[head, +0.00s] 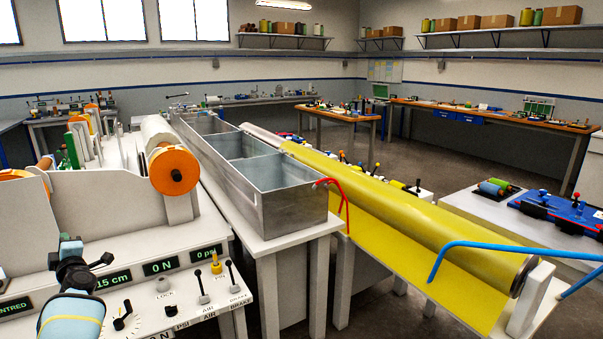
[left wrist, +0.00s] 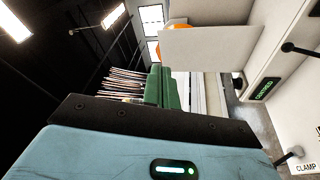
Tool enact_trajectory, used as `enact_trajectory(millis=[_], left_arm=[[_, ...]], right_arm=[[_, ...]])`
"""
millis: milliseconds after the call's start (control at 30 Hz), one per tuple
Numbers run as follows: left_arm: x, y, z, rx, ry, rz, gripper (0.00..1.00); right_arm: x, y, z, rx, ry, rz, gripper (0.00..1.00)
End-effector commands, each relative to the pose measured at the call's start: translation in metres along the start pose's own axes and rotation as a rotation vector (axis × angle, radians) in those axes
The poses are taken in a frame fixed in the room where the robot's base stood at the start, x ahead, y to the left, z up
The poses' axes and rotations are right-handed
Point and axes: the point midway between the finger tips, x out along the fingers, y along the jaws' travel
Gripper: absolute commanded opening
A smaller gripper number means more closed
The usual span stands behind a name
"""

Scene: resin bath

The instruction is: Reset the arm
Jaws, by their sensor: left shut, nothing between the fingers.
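My left gripper (head: 71,248) is at the lower left of the head view, in front of the white control console (head: 150,290). Its body is light blue and black, and it is shut and empty. In the left wrist view its blue housing and black plate fill the bottom, with upright green shapes (left wrist: 160,86) close together beyond the plate; I cannot tell for certain whether these are its fingers. My right gripper is out of both views.
The console has levers, knobs and lit displays. An orange-ended roll (head: 174,170) stands above it. A long metal bath (head: 290,198) is at the centre, and a yellow sheet on a roller (head: 400,215) is to its right. A blue hose (head: 500,247) crosses the lower right.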

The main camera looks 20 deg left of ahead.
Motion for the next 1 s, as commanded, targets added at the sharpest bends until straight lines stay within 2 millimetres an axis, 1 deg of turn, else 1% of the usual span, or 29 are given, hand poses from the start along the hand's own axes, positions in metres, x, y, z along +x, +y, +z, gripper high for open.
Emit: enact_trajectory(millis=[33,167,367,467,567,667,700,767,800,867,900,967,1000], left_arm=[[0.009,0.007,-0.017,0.014,0.019,0.016,0.00],[0.025,0.024,-0.052,0.042,0.059,0.048,0.00],[-0.001,0.025,-0.017,0.289,-0.083,0.140,0.00],[-0.019,0.023,0.005,0.424,-0.165,0.192,0.00],[-0.045,0.016,0.032,0.578,-0.266,0.251,0.00],[-0.085,0.000,0.065,0.757,-0.395,0.323,0.00],[-0.105,-0.009,0.079,0.835,-0.453,0.356,0.00],[-0.137,-0.024,0.098,0.944,-0.539,0.404,0.00],[-0.159,-0.034,0.109,1.009,-0.594,0.435,0.00],[-0.192,-0.050,0.123,1.101,-0.674,0.479,0.00],[-0.214,-0.061,0.130,1.157,-0.726,0.509,0.00],[-0.249,-0.078,0.139,1.235,-0.802,0.553,0.00],[-0.272,-0.089,0.143,1.283,-0.851,0.582,0.00]], right_arm=[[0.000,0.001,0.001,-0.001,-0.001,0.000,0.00],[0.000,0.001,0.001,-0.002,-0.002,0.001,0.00],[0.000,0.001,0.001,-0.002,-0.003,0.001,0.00],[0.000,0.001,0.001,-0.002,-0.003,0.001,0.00],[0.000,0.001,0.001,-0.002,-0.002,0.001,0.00],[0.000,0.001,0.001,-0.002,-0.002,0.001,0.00],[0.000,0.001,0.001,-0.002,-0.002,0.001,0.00],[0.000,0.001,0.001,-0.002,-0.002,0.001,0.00],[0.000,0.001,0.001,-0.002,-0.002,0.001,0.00],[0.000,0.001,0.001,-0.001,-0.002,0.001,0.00],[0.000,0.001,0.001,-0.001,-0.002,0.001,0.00],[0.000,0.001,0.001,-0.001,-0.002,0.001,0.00],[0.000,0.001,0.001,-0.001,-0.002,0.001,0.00]])
